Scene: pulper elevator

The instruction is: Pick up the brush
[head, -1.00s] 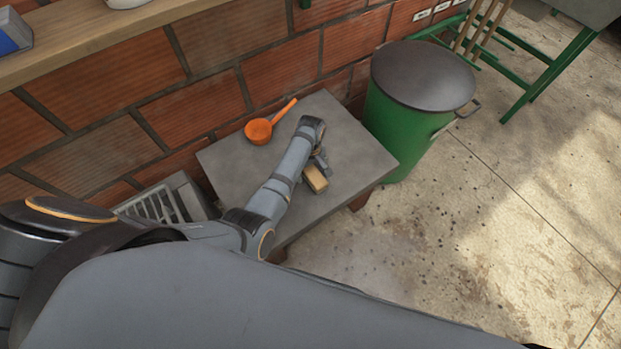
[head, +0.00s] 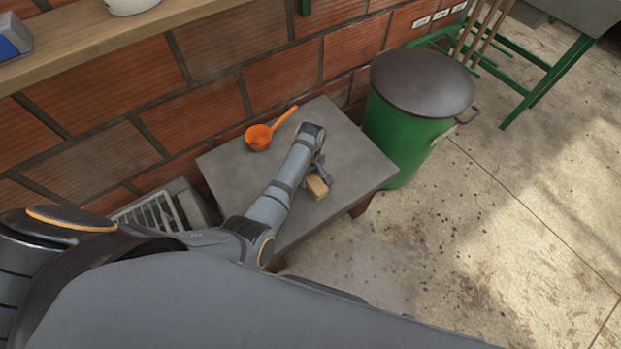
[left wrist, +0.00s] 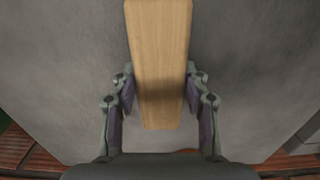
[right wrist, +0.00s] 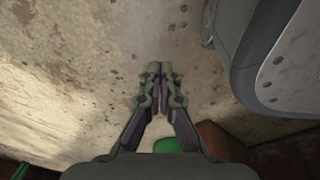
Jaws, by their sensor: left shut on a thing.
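The brush shows as a light wooden block (head: 317,187) on the grey slab table (head: 352,158), near its front right part. It also fills the upper middle of the left wrist view (left wrist: 160,60). My left gripper (head: 321,178) is shut on the brush, with one finger on each long side in the left wrist view (left wrist: 160,95). The bristles are hidden, and I cannot tell whether the brush touches the slab. My right gripper (right wrist: 160,75) shows only in the right wrist view, its fingertips together and empty above the floor.
An orange ladle (head: 262,134) lies at the back of the slab. A green bin (head: 395,128) with a dark lid stands right of it. A grey crate (head: 160,212) is at the left. A wooden shelf (head: 110,38) runs along the brick wall.

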